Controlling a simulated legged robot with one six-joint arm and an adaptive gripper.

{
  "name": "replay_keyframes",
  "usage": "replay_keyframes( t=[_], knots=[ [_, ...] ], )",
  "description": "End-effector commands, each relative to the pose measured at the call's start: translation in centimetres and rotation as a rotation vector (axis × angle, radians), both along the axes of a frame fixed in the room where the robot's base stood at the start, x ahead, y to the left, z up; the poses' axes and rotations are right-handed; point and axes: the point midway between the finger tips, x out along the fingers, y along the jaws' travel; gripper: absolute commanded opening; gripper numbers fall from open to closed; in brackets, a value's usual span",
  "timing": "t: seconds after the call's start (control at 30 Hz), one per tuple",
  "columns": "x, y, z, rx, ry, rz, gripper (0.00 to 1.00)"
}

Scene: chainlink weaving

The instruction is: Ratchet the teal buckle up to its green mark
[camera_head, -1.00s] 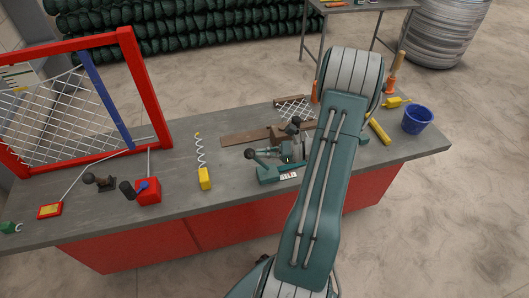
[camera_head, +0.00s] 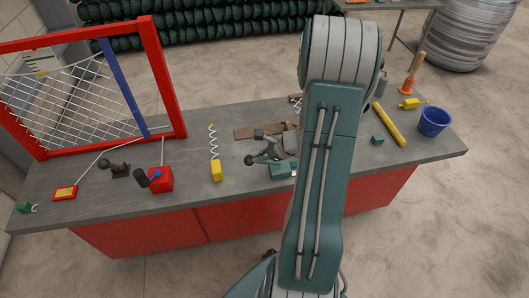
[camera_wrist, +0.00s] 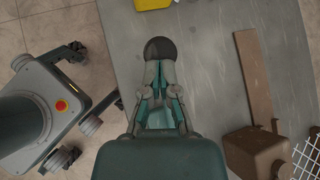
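The teal buckle (camera_head: 283,171) sits near the front edge of the grey bench in the head view. In the wrist view a dark round knob (camera_wrist: 160,49) lies just beyond the fingertips of my gripper (camera_wrist: 160,72). Teal parts show between and below the fingers. The fingers are close together around the area behind the knob, but whether they grip anything is unclear. I cannot make out the green mark.
A brown bar (camera_head: 258,131) lies behind the buckle. A yellow block with a spring (camera_head: 216,171) and a red box with a crank (camera_head: 160,180) stand to its left. A yellow rod (camera_head: 390,123), small teal block (camera_head: 377,140) and blue bucket (camera_head: 433,122) are at the right.

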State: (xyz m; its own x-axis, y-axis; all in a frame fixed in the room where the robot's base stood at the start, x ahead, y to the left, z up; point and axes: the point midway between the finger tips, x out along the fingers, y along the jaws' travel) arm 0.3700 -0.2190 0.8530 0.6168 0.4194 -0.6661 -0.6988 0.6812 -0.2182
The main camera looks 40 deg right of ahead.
Motion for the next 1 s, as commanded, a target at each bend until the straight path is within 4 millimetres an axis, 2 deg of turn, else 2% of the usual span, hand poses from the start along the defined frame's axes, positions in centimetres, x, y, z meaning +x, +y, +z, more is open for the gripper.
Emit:
replay_keyframes(
  t=[0.2,0.5,1.0],
  knots=[
    [0.5,0.9,-1.1,-0.114,0.07,0.002,0.0],
    [0.7,1.2,-2.0,-0.107,0.066,0.0,0.0],
    [0.8,1.3,-2.1,-0.106,0.064,0.0,0.0]
  ],
)
